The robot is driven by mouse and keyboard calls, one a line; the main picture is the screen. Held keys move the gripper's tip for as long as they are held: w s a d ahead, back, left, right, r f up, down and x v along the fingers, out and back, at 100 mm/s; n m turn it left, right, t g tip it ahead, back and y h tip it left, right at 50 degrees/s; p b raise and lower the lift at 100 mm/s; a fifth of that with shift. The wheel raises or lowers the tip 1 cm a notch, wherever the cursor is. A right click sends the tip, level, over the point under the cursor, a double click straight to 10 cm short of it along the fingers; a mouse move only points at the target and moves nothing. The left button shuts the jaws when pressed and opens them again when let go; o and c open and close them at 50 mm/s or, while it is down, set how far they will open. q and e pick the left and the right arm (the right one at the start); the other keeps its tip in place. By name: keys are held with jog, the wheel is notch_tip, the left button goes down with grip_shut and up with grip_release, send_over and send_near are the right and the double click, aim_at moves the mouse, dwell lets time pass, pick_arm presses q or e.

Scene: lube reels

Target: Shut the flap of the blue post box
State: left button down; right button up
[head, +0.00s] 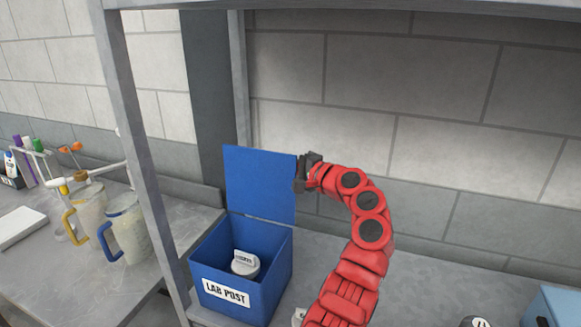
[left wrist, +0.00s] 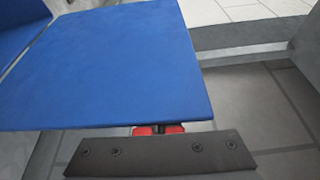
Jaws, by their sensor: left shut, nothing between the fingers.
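The blue post box (head: 278,274), labelled "LAB POST", stands on the grey bench. Its blue flap (head: 260,186) stands up open at the back of the box. A round pale object with a printed label (head: 244,262) lies inside. My left gripper (head: 301,178) is shut and empty at the flap's upper right edge. I cannot tell whether it touches the flap. In the left wrist view the flap (left wrist: 115,65) fills much of the picture, and the red fingertips (left wrist: 158,129) show at its near edge, partly hidden. My right gripper is not in view.
A grey shelf post (head: 140,150) stands left of the box, with a shelf overhead. Two jugs (head: 125,230) with yellow and blue handles stand further left. Another blue box (head: 553,306) is at the lower right. The bench behind my arm looks clear.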

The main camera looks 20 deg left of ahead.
aim_at(262, 181)
pick_arm(q)
jog(key=s+n+b, duration=0.1)
jog(key=s, duration=0.2)
jog(key=shift+n+y, duration=0.4)
jog(key=s+f+n+g+y+b, duration=0.1)
jog(key=s+f+n+y+b, duration=0.1)
jog(key=s+f+n+b, duration=0.3)
jog(key=s+a+f+n+g+y+b, duration=0.1)
jog(key=s+f+n+g+y+b, duration=0.1)
jog(key=s+f+n+b, duration=0.3)
jog(key=shift+s+f+n+y+b, duration=0.15)
jog(key=shift+s+n+y+b, duration=0.15)
jog(key=shift+s+n+b, duration=2.85)
jog(key=shift+s+m+b, duration=0.45)
jog(key=shift+m+b, duration=0.4)
jog(key=shift+b, duration=0.4)
